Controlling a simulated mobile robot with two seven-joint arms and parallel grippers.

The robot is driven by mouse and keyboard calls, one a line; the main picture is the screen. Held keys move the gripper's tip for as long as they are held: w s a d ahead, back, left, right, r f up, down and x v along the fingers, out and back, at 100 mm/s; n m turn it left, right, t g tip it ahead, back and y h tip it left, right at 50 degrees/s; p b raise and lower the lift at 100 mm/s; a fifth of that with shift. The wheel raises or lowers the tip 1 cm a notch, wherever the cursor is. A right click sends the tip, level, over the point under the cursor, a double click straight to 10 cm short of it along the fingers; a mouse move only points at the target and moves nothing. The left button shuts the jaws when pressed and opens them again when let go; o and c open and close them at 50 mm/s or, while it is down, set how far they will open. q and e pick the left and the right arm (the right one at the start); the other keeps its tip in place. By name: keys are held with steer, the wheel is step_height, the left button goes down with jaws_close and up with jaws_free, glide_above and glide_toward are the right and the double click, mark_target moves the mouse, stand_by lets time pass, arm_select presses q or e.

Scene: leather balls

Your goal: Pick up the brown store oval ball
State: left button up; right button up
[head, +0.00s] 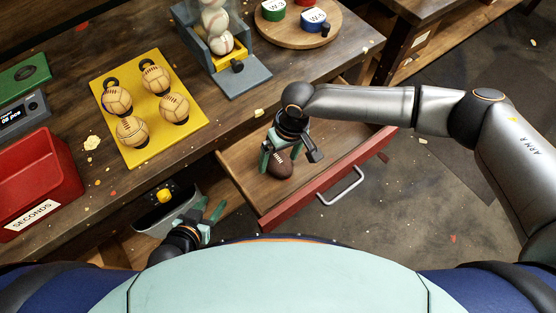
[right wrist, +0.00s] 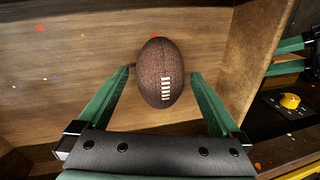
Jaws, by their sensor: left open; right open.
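The brown oval ball (head: 279,163), with white laces, lies in the open wooden drawer (head: 236,154). In the right wrist view the ball (right wrist: 161,72) sits just beyond and between the fingertips, laces facing the camera. My right gripper (head: 271,152) is over the drawer, its fingers open on either side of the ball's near end, and it also shows in the right wrist view (right wrist: 163,76). I cannot tell whether the fingers touch the ball. My left gripper (head: 214,212) is open and empty, low beside the drawer's left side.
A yellow board (head: 150,151) with several tan balls lies on the bench. A red bin (head: 40,180) marked SECONDS stands at the left. A ball dispenser (head: 228,62) and a round wooden tray (head: 297,35) stand behind. A grey box with a yellow knob (head: 164,195) is below the bench edge.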

steer(key=c, duration=1.4)
steer(key=shift+r, duration=0.2)
